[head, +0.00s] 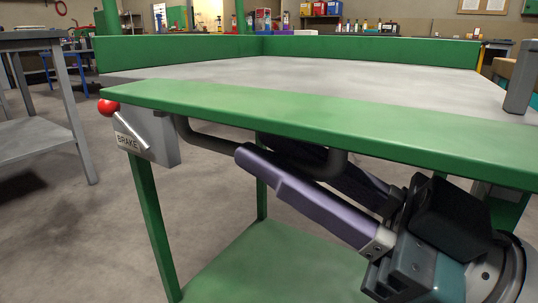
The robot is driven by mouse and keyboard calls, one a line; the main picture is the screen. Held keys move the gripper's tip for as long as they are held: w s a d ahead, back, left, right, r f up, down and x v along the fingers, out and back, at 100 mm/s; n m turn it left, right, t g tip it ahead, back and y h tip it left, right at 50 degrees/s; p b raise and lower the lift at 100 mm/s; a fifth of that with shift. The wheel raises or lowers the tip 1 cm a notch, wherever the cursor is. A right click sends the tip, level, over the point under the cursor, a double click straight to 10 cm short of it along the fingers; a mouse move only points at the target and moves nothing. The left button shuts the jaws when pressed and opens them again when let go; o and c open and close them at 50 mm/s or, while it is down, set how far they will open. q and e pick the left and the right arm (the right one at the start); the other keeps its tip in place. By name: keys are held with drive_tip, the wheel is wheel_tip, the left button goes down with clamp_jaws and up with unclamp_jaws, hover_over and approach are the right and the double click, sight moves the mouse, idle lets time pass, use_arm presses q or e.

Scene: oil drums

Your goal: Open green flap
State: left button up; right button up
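A green flap (330,118) forms the near edge of a green-framed cart with a grey top. A dark grey bar handle (208,139) hangs below the flap. My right gripper (254,146) reaches in from the lower right with two purple fingers. One finger is in front of the handle and the other is behind it, partly hidden under the flap. The handle passes between them; I cannot tell whether they press on it. A brake lever with a red ball (108,107) sits at the flap's left end, by a grey box marked BRAKE (131,143). My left gripper is out of view.
The cart's raised green back rim (180,50) and lower green shelf (260,266) are in view. A grey metal table (42,143) stands at the left. Bare concrete floor lies between it and the cart. Shelves with bins are far behind.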

clamp_jaws()
drive_tip(key=r+m+t+p, duration=0.1)
drive_tip(key=m+p, duration=0.1)
drive_tip(key=shift+s+a+r+h+p, duration=0.1)
drive_tip(key=shift+a+h+p, duration=0.05)
drive_tip(key=shift+h+p, duration=0.2)
drive_tip(key=shift+m+p, duration=0.35)
drive_tip(key=shift+m, duration=0.15)
drive_tip(key=shift+o, duration=2.1)
unclamp_jaws()
drive_tip(key=shift+f, duration=0.2)
drive_tip(key=v, duration=1)
drive_tip(key=shift+p, duration=0.45)
